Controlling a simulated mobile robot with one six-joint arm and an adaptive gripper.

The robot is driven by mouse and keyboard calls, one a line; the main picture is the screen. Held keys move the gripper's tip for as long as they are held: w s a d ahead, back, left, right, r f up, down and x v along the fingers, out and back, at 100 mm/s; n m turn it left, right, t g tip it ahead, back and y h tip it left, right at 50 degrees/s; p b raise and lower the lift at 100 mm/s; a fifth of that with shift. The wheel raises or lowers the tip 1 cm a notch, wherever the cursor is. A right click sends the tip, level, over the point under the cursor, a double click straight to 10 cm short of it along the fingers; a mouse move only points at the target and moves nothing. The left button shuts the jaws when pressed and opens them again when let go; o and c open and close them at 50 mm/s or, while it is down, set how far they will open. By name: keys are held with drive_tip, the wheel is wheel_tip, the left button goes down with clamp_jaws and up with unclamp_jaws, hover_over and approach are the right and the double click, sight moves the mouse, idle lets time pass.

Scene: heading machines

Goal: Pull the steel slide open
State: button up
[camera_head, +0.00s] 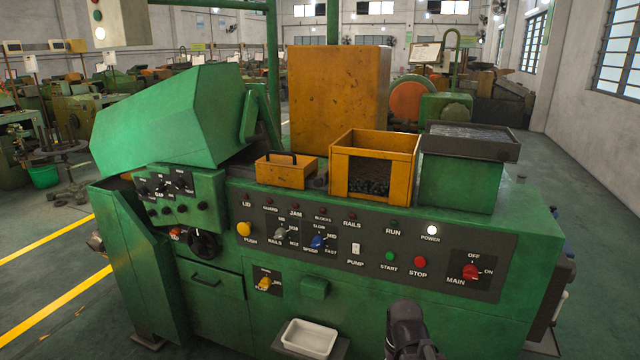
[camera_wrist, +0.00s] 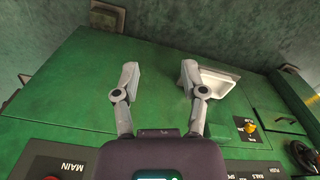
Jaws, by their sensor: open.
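I cannot make out for certain which part is the steel slide. A green drawer front with a bar handle (camera_head: 207,284) is on the machine's front at the left. A small green hooded block (camera_head: 315,288) sticks out right of the yellow-knobbed lever. In the wrist view my gripper (camera_wrist: 159,70) is open, with nothing between its fingers, facing the green machine front. A white tray (camera_wrist: 222,82) shows just beyond the right finger there. In the head view only a dark part of my arm shows at the bottom, and the fingertips are out of sight.
The white tray (camera_head: 310,338) rests on a low ledge. The control panel (camera_head: 345,232) runs across the front with buttons and knobs, and a handwheel (camera_head: 203,245) is at the left. An orange bin (camera_head: 374,147) and a handled orange box (camera_head: 287,174) sit on top.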

drive_tip(key=shift+o, duration=0.5)
drive_tip(key=shift+w, duration=0.15)
drive_tip(key=w+r+m+t+h+p, duration=0.3)
drive_tip(key=w+r+h, duration=0.15)
drive_tip(key=w, duration=0.65)
drive_tip(key=m+t+h+p, duration=0.15)
drive_tip(key=t+p, duration=0.55)
drive_tip(key=t, duration=0.7)
approach(317, 183)
drive_tip(key=v, duration=0.3)
drive_tip(key=shift+a+n, duration=0.1)
drive_tip(key=shift+n, duration=0.15)
drive_tip(key=shift+w, duration=0.1)
drive_tip(key=x, duration=1.3)
drive_tip(key=shift+w+d, duration=0.2)
drive_tip(key=shift+d, duration=0.05)
